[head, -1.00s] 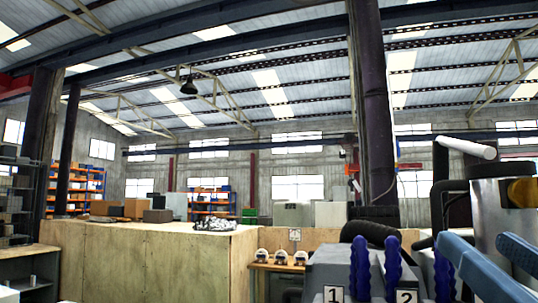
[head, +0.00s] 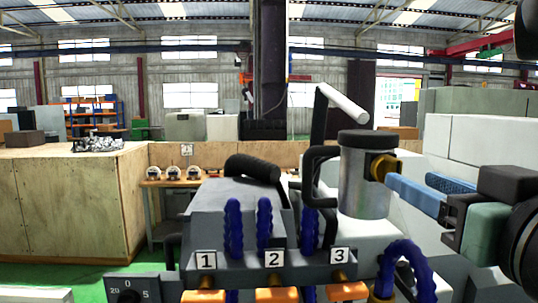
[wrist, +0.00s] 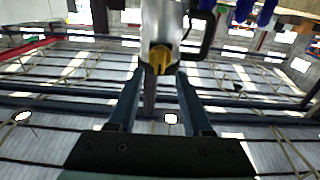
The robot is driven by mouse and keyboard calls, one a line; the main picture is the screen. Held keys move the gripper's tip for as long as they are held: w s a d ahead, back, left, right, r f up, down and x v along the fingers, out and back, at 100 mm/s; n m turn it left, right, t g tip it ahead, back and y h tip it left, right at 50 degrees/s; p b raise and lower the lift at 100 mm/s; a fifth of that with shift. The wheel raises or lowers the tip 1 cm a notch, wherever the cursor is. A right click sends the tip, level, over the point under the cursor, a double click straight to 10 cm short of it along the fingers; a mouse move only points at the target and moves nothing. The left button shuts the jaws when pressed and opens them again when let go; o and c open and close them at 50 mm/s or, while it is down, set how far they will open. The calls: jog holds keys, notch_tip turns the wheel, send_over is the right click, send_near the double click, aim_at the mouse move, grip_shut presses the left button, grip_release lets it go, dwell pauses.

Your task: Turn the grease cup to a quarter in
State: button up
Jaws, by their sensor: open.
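A brass-coloured knob (head: 381,167), which I take for the grease cup, sticks out of the right side of a grey metal cylinder (head: 364,195) with a black lid. My gripper (head: 408,184) has blue fingers, comes from the right and points at the knob. In the wrist view the knob (wrist: 160,56) lies between and just beyond the two open fingertips (wrist: 160,70). I see no clear contact, and the gap to the knob is hard to judge. No mark showing the knob's turn is readable.
A black bent handle with a white grip (head: 343,102) rises beside the cylinder. Blue hoses (head: 265,225) and numbered plates (head: 274,258) are in front. A dial plate (head: 127,290) is at lower left. Pale machine blocks (head: 480,160) stand behind my gripper.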

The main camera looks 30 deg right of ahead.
aim_at(398, 172)
jog(key=shift+p+x, duration=0.55)
jog(key=shift+x, duration=1.6)
jog(key=shift+c, duration=0.3)
grip_shut()
